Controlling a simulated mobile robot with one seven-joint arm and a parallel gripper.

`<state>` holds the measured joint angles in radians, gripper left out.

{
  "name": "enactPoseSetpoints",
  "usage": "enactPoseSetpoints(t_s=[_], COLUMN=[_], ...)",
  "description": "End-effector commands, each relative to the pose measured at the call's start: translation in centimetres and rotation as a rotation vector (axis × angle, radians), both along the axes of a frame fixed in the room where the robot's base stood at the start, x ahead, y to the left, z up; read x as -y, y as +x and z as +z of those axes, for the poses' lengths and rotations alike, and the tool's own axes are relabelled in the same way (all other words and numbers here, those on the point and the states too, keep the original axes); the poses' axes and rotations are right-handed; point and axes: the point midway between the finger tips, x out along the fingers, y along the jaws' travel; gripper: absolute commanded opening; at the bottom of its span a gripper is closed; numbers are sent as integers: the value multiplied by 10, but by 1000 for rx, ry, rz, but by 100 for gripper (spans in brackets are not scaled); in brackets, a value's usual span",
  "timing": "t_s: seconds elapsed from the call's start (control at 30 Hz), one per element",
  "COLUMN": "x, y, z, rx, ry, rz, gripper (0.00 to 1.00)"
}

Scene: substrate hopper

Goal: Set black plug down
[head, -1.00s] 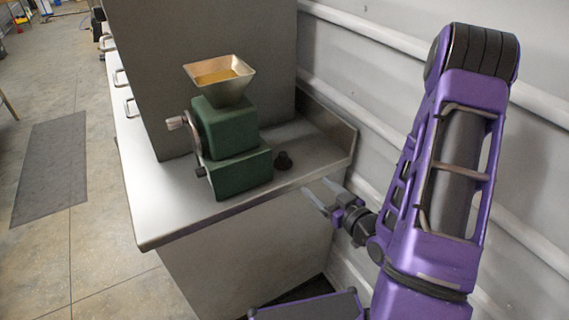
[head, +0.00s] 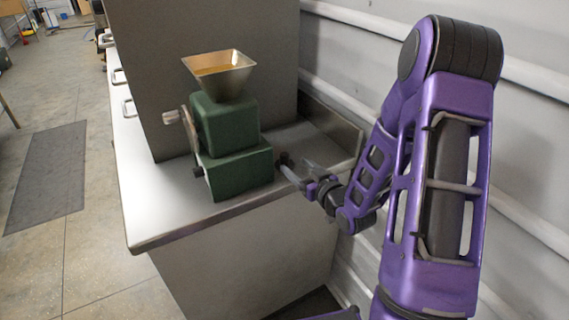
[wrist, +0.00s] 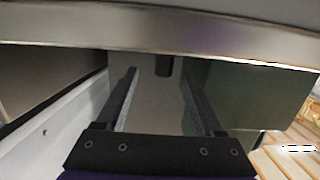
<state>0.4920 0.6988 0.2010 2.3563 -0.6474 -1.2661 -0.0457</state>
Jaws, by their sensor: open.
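The black plug (head: 284,158) is small and dark and sits on the steel counter, just right of the green hopper machine (head: 238,171). My gripper (head: 297,170) is open, with its fingertips low over the counter close to the plug. In the wrist view the two fingers (wrist: 158,85) are spread apart. A dark stub, which looks like the plug (wrist: 163,66), shows beyond and between the fingertips, with its upper part cut off by a metal band. I cannot tell whether a finger touches it.
The steel counter (head: 158,209) has a raised back lip on the right. The green machine (wrist: 250,92) stands close on the right in the wrist view. A metal funnel (head: 219,72) tops it and a crank (head: 172,117) sticks out left. The counter's front left is clear.

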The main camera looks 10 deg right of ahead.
Motion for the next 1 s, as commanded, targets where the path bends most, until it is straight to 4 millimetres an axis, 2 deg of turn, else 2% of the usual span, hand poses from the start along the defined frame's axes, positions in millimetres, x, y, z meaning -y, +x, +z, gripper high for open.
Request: enactPoseSetpoints(t_s=[0.23,0.5,0.8,0.87,1.0], x=[-8,-24,-25,-25,-25], y=[17,51,57,57,56], z=[-1,-2,-3,-3,-3], rx=[1,1,0,0,0], ry=[1,1,0,0,0], rz=[2,2,0,0,0], gripper=[69,69,69,60,35])
